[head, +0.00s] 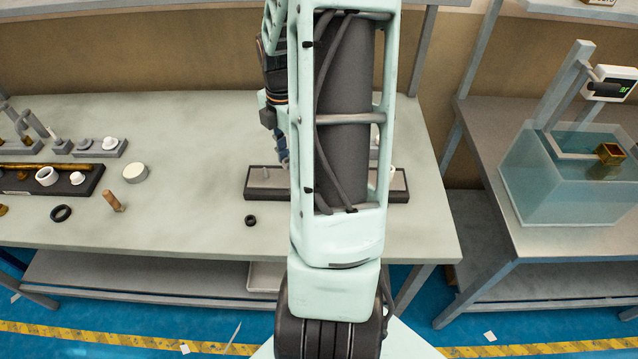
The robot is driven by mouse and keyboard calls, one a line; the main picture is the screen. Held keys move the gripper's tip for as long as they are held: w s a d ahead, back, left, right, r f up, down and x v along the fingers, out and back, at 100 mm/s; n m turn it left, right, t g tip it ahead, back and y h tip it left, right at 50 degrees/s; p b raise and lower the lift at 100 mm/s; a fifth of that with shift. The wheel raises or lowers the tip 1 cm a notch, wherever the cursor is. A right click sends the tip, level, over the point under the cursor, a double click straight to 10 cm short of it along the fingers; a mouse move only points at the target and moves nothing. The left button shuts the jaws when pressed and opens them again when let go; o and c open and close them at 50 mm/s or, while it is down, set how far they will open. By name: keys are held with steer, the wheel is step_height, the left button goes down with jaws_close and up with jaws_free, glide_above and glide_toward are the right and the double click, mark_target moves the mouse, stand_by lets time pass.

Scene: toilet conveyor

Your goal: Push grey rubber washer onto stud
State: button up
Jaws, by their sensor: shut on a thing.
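My gripper (283,158) shows only as a dark sliver at the left edge of my arm, above the back of a shallow dark tray (252,194). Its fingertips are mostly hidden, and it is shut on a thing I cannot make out. I cannot pick out the grey rubber washer. My arm covers the middle of the tray.
A black ring (250,220) lies in front of the tray; another black ring (60,213) lies farther left. A wooden peg (110,201), a round white-topped piece (135,173) and a black fixture board (92,184) are at left. A water tank (540,195) stands right, beyond a gap.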

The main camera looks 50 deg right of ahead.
glide_toward(265, 169)
steer(key=shift+w+d+r+b, duration=0.1)
steer(key=shift+w+r+b, duration=0.1)
steer(key=shift+w+b, duration=0.1)
steer(key=shift+f+b, duration=1.65)
steer(key=shift+f, duration=1.3)
steer(key=shift+f+b, duration=1.1)
steer(key=shift+f, duration=1.3)
steer(key=shift+r, duration=0.1)
steer(key=shift+r+p, duration=1.8)
steer(key=shift+r, duration=0.25)
